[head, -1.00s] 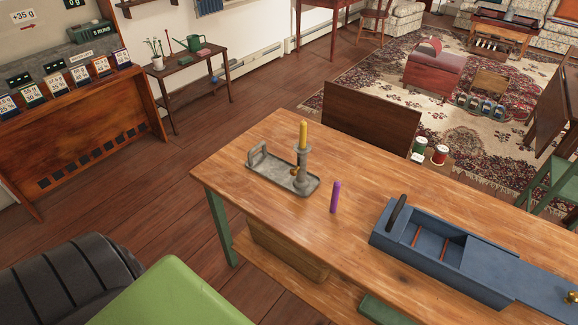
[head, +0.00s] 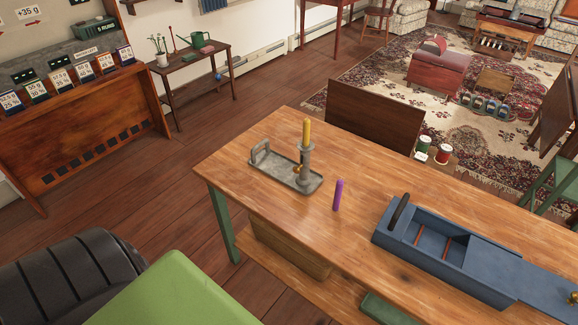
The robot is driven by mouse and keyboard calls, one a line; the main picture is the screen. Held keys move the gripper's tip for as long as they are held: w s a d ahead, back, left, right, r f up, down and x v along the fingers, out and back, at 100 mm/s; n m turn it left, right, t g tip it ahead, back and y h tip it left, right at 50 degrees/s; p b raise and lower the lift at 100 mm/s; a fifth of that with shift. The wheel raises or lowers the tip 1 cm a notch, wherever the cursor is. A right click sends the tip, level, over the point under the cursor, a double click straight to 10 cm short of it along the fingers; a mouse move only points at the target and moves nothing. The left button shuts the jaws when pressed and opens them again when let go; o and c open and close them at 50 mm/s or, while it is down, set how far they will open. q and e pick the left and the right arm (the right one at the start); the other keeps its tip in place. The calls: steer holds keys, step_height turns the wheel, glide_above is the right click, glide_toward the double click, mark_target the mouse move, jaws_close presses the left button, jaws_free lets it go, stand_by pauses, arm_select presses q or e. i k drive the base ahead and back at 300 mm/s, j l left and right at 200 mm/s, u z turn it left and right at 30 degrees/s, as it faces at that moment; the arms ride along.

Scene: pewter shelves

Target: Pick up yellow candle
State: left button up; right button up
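The yellow candle (head: 306,133) stands upright in a grey metal candle holder (head: 305,165). The holder's tray (head: 272,176) has a loop handle at its left end and rests on the wooden table (head: 250,140). Neither of my grippers shows in the head view.
A blue box (head: 450,250) with a partly slid lid and a dark handle sits on the table's right side. A dark wooden chair back or panel (head: 374,117) stands behind the table. The tabletop between is clear.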

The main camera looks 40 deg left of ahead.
mark_target(306, 128)
steer(key=i+j, duration=0.1)
steer(key=j, duration=0.45)
steer(key=i+j, duration=0.1)
steer(key=j, duration=0.4)
steer(key=i+j, duration=0.1)
steer(key=j, duration=0.45)
steer(key=i+j, duration=0.1)
steer(key=j, duration=0.4)
steer(key=i+j, duration=0.1)
steer(key=j, duration=0.45)
